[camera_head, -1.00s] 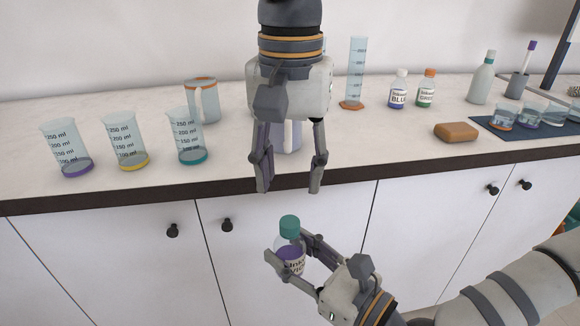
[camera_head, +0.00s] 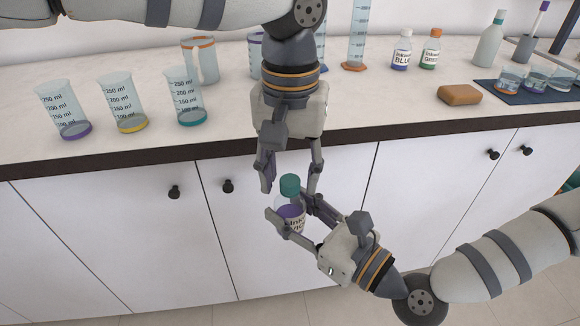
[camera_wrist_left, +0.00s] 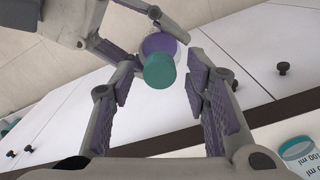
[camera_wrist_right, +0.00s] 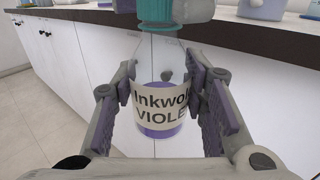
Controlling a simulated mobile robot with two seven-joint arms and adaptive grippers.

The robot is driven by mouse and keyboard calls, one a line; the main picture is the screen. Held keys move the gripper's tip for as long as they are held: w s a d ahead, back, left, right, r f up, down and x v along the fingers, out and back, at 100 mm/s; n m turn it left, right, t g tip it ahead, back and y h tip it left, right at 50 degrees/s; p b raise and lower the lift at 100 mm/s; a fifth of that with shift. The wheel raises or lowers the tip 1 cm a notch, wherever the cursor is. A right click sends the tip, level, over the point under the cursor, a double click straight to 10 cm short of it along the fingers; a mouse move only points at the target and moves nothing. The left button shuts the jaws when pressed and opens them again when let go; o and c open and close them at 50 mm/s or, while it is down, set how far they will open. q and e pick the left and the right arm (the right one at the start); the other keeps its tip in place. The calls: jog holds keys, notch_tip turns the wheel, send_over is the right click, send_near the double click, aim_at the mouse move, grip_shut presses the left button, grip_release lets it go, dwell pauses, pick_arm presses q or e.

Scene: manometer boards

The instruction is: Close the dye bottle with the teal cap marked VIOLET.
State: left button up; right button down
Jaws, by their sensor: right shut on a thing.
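The dye bottle (camera_head: 290,213) is clear, with violet dye and a white label; in the right wrist view the bottle (camera_wrist_right: 158,105) reads "Inkwo… VIOLE…". My right gripper (camera_head: 294,212) is shut on its body and holds it upright in front of the counter. The teal cap (camera_head: 290,185) sits on top of the bottle's neck; whether it is tight cannot be told. It also shows in the left wrist view (camera_wrist_left: 159,71). My left gripper (camera_head: 290,188) points down from above, open, with its fingers on either side of the cap and gaps beside it.
The white counter's dark front edge (camera_head: 150,156) is just behind the left gripper. On it stand several beakers (camera_head: 125,103), a jug (camera_head: 201,62), blue and green ink bottles (camera_head: 401,52), a brown block (camera_head: 459,95) and a dark mat (camera_head: 505,98).

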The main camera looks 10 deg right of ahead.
pick_arm(q)
grip_shut()
jog(key=m, duration=1.2)
jog(key=shift+w, duration=0.1)
jog(key=shift+o, duration=1)
grip_release()
notch_tip(320, 180, up, 12)
